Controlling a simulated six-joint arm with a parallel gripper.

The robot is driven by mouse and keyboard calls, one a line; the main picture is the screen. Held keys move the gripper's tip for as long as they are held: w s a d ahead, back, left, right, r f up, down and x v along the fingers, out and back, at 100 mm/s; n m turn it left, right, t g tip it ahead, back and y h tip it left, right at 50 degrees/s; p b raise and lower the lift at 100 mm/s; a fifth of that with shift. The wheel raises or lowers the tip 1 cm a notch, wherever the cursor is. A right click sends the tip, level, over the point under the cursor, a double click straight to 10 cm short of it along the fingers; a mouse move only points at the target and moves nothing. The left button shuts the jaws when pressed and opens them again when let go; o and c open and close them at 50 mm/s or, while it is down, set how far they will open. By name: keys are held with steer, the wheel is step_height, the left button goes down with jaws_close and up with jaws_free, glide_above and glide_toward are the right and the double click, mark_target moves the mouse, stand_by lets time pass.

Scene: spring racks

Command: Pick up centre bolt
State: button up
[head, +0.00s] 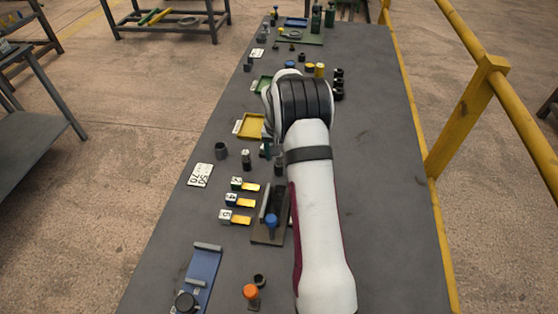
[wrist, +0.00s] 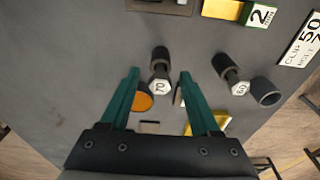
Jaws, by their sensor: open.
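In the wrist view, a dark cylindrical bolt with a pale, marked hex head (wrist: 160,87) shows between the teal fingers of my gripper (wrist: 159,72). The gripper is open, with a gap on both sides of this bolt. No label names either one the centre bolt. In the head view my arm hides most of the gripper and what is under it.
A dark hollow cylinder (wrist: 267,91) stands beside the second bolt. A yellow tray (head: 250,126) and an orange round piece (wrist: 143,101) are close by. Numbered blocks with yellow strips (head: 243,203) and a blue rack (head: 201,268) lie nearer. The bench's right side is clear.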

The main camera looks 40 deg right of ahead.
steer(key=shift+r, duration=0.1)
jaws_close()
stand_by(0.3)
step_height(320, 180, up, 4)
steer(key=shift+d+r, duration=0.1)
steer(key=shift+r, duration=0.15)
steer(key=s+d+r, duration=0.5)
steer(key=s+r, duration=0.1)
steer(key=s, duration=0.3)
steer(key=w+d+f+t+h, duration=0.1)
steer(key=w+t, duration=0.1)
steer(key=w, duration=0.3)
steer(key=w+d+f+t, duration=0.1)
steer(key=w+d+t, duration=0.1)
steer(key=w, duration=0.3)
steer(key=shift+a+f, duration=0.2)
steer(key=shift+f, duration=2.4)
